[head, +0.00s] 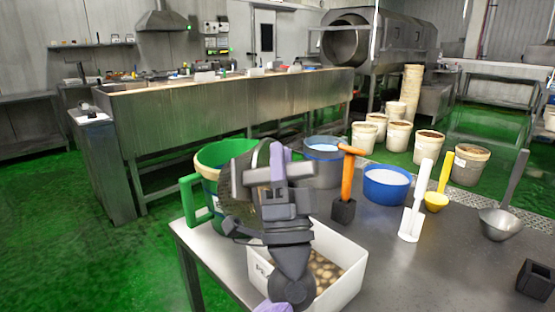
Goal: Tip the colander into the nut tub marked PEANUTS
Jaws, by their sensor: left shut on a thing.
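My left gripper (271,178) is shut on the colander (240,188), a dark grey curved bowl seen mostly edge-on and steeply tilted. My gripper and wrist hide much of it, and I cannot see what it holds. The white nut tub (345,280) stands on the table just below and in front of the colander, with round tan pieces inside. Its label is mostly hidden behind my arm; only the first letters show. My right gripper is not in view.
A green jug (188,198) stands left of the colander. Behind are a grey-blue bucket (323,168) and a blue tub (387,188). An orange-handled tool (347,178), white scoop (413,210), yellow scoop (440,190), steel ladle (500,222) and black box (536,280) stand rightward. The front-right tabletop (440,270) is clear.

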